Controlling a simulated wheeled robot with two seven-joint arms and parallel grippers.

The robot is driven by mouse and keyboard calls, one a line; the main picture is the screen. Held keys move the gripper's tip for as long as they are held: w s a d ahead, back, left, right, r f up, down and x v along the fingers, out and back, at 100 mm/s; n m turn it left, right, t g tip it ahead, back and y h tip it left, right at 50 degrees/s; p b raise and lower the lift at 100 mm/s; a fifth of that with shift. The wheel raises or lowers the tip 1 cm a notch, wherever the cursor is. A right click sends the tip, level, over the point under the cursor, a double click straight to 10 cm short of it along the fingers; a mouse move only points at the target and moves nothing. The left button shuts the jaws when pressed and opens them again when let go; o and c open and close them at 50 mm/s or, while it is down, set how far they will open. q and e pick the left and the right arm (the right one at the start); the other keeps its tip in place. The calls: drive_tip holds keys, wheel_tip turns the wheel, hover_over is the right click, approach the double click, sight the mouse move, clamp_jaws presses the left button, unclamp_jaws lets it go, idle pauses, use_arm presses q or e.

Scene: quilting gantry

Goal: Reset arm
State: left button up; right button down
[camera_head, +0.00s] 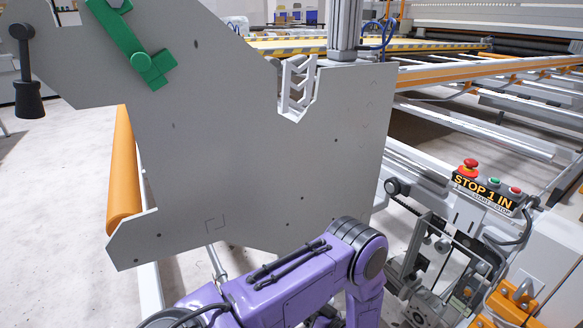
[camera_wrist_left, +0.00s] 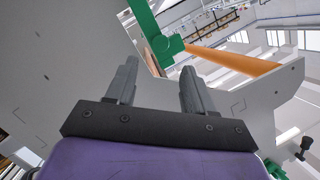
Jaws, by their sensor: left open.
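My left gripper (camera_wrist_left: 158,68) shows in the left wrist view with its two grey fingers apart and nothing between them. Beyond it are a large grey side plate (camera_wrist_left: 50,60), a green bracket (camera_wrist_left: 150,35) and an orange roller (camera_wrist_left: 235,64). In the head view a purple arm of mine crosses the bottom, bends at a dark joint and goes down; its gripper cannot be made out there. The same grey plate (camera_head: 250,150) stands behind this arm, with the green bracket (camera_head: 135,45) at its top left. My right gripper is in neither view.
The orange roller (camera_head: 122,170) runs along the plate's left side. A control box with a "STOP 1 IN" label (camera_head: 484,192) and a red emergency button (camera_head: 468,167) stands at right, above metal linkages. Frame rails (camera_head: 480,70) extend behind. Open floor (camera_head: 50,210) lies at left.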

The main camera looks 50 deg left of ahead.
use_arm(q)
drive_tip(key=shift+d, duration=0.1)
idle(0.5)
drive_tip(key=s+d+f+m+t+h, duration=0.3)
drive_tip(key=d+f+t+h, duration=0.1)
drive_tip(key=f+t+h, duration=0.35)
drive_tip(key=s+d+r+m+g+h, duration=0.15)
drive_tip(key=s+d+h, duration=0.35)
drive_tip(key=s, duration=0.7)
wheel_tip(320, 180, up, 17)
drive_tip(key=p, duration=1.6)
drive_tip(key=shift+a+f+m, duration=0.15)
drive_tip(key=shift+a+m, duration=0.1)
drive_tip(key=shift+m, duration=0.1)
